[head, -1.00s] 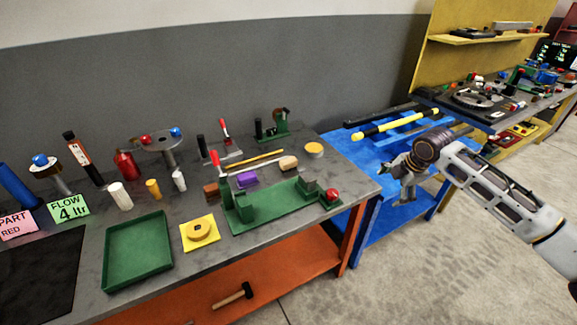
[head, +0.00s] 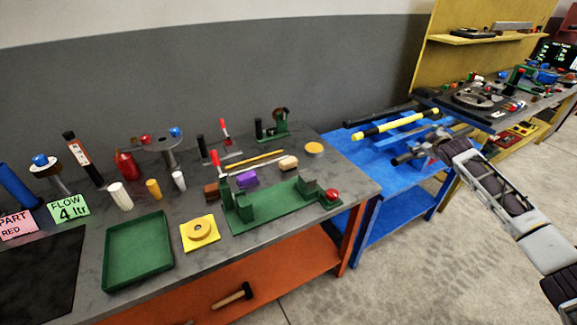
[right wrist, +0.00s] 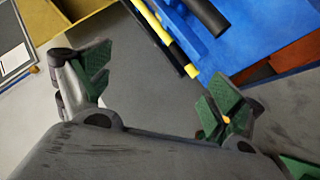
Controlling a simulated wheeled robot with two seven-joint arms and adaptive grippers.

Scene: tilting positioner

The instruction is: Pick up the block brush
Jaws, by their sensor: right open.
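A small tan block with a paler lower side (head: 288,162) lies near the back right of the grey bench; it looks like the block brush, though its bristles are too small to make out. My right gripper (head: 432,148) is over the blue table, well to the right of the block and apart from it. The block does not show clearly in that view. My left gripper is not in view.
A yellow-black bar (head: 396,124) lies on the blue table (head: 345,145).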

